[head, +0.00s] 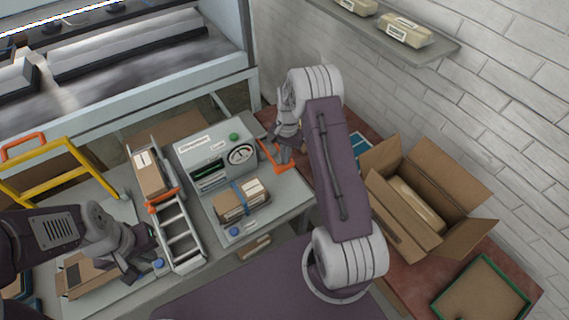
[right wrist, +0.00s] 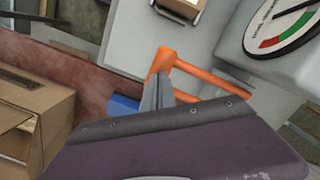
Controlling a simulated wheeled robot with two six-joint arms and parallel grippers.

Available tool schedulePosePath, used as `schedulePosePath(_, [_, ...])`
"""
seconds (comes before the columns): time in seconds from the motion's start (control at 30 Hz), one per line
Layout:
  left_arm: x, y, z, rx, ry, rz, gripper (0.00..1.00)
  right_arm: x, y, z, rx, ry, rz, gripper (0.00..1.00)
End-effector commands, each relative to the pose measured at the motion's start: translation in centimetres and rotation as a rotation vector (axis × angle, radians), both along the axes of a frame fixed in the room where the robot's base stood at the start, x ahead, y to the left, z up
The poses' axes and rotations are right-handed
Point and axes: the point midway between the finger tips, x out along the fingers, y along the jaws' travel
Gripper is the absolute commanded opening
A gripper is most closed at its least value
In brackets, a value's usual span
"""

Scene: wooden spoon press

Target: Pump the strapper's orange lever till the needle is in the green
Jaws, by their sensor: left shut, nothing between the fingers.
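The grey strapper (head: 213,150) stands on the bench with a round gauge (head: 242,154) and an orange lever (head: 276,157) at its right side. In the right wrist view the lever (right wrist: 205,75) is a U-shaped orange bar beside the gauge (right wrist: 290,28). The dark needle (right wrist: 295,10) is apart from the visible green arc; the dial is cut off. My right gripper (head: 287,150) is at the lever's handle. In the right wrist view its fingers (right wrist: 160,92) look shut around the handle bar, partly hiding it. My left gripper (head: 145,250) is shut and empty at the left.
A parcel with a blue strap (head: 240,200) lies on the strapper's front. A small roller conveyor (head: 178,225) is left of it. An open carton (head: 425,205) and a green-rimmed tray (head: 483,292) lie right. A shelf (head: 440,52) is on the wall.

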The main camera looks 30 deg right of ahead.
Motion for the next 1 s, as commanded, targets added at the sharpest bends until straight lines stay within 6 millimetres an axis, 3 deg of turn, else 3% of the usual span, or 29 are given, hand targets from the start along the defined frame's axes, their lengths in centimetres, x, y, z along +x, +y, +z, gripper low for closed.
schedulePosePath(0.03, [0.0,0.0,-0.8,0.000,0.000,0.000,0.00,0.0,0.0,-1.1,0.000,0.001,0.000,0.00])
schedulePosePath(0.23, [0.0,0.0,-2.0,0.000,0.000,0.000,0.00,0.0,0.0,-3.1,0.001,0.001,0.000,0.00])
schedulePosePath(0.63, [0.0,0.0,-1.7,0.000,0.000,0.000,0.00,0.0,-0.1,-2.9,0.000,0.001,0.000,0.00])
schedulePosePath(0.83, [0.0,0.0,-1.2,0.000,0.000,0.000,0.00,1.7,-2.0,-2.0,-0.001,-0.001,-0.001,0.00])
schedulePosePath(1.0, [0.0,0.0,-1.2,0.000,0.000,0.000,0.00,1.9,-2.3,-1.9,0.000,0.001,0.001,0.00])
